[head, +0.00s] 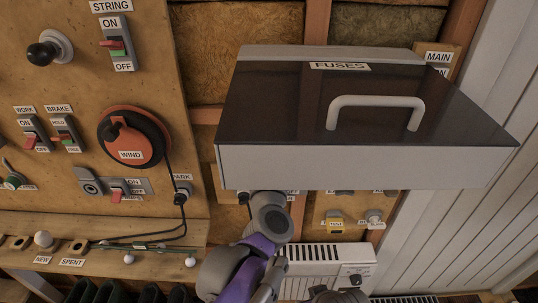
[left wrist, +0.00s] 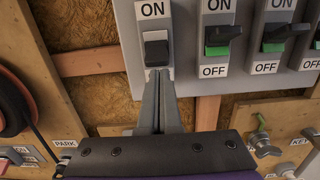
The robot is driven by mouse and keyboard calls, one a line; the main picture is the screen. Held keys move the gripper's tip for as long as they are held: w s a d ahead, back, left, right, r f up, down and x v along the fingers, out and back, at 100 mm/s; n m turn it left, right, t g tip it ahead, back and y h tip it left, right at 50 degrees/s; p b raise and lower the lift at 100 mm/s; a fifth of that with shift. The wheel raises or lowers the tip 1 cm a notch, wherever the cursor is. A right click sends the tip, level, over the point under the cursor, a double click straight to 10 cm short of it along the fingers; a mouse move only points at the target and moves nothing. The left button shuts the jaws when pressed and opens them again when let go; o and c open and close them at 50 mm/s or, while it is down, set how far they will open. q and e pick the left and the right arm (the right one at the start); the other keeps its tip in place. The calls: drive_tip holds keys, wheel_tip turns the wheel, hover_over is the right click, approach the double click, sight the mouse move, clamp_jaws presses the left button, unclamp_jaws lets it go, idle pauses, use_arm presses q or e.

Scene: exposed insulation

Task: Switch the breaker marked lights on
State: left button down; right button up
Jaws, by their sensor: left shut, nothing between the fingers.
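The fuse box's lid (head: 270,105), marked FUSES, juts out with its white handle (head: 375,101) and hides the breakers in the head view. In the left wrist view, the leftmost breaker (left wrist: 151,14) has an ON label above its dark lever (left wrist: 156,48). My left gripper (left wrist: 160,75) is shut and empty, its tips just under that lever; I cannot tell if they touch. Its OFF label is hidden. The neighbouring breaker (left wrist: 220,36) shows green under its lever. No LIGHTS label is visible. In the head view, my left gripper is hidden behind the lid.
A wooden panel with switches and a red WIND reel (head: 134,137) stands at the left. A shelf (head: 90,262) with small balls is below it. A white heater (head: 326,268) and a TEST button (head: 336,225) sit under the box. Other breakers stand close at the right.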

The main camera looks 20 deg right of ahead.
use_arm(q)
drive_tip(key=shift+w+d, duration=0.2)
drive_tip(key=shift+w, duration=0.5)
drive_tip(key=shift+s+r+p, duration=0.2)
drive_tip(key=shift+r+p, duration=0.15)
drive_tip(key=shift+p, duration=0.05)
idle(0.3)
drive_tip(key=shift+s+a+r+p, duration=0.15)
drive_tip(key=shift+s+r+p, duration=0.05)
drive_tip(key=shift+r+p, duration=0.7)
drive_tip(key=r+b+v, duration=0.1)
drive_tip(key=v, duration=0.9)
drive_tip(key=shift+s+f, duration=0.4)
drive_tip(key=shift+f, duration=0.15)
